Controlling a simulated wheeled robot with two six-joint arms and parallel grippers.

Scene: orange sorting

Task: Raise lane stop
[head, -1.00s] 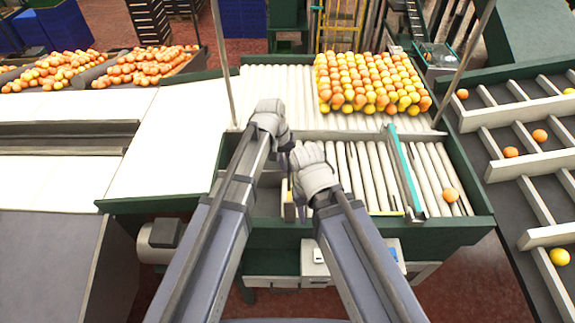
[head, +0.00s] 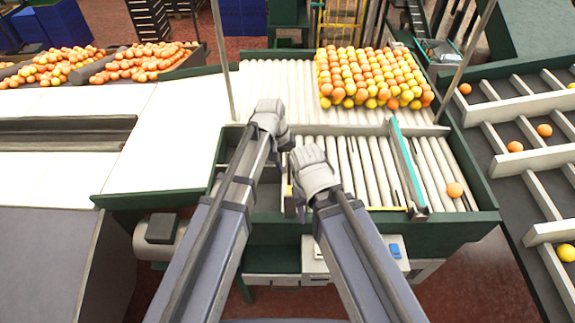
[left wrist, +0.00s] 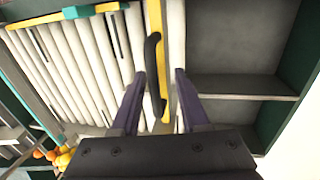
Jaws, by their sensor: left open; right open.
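A yellow bar (left wrist: 176,45) with a black curved handle (left wrist: 153,62) runs beside the white rollers in the left wrist view; it looks like the lane stop. My left gripper (left wrist: 160,92) is open, with its two dark fingers on either side of the handle's near end; contact is not clear. In the head view my left gripper (head: 284,141) is above the left end of the front roller bed, and its fingers are mostly hidden. My right gripper (head: 301,194) is close by, lower and to the right, with its fingertips hard to see. Only a bit of yellow shows between the arms.
A teal-topped divider (head: 402,155) crosses the front rollers (head: 350,160), with one orange (head: 454,189) to its right. A block of oranges (head: 372,80) sits on the back rollers. Grey compartments (left wrist: 235,95) lie beside the bar. Thin posts (head: 222,60) rise at both sides.

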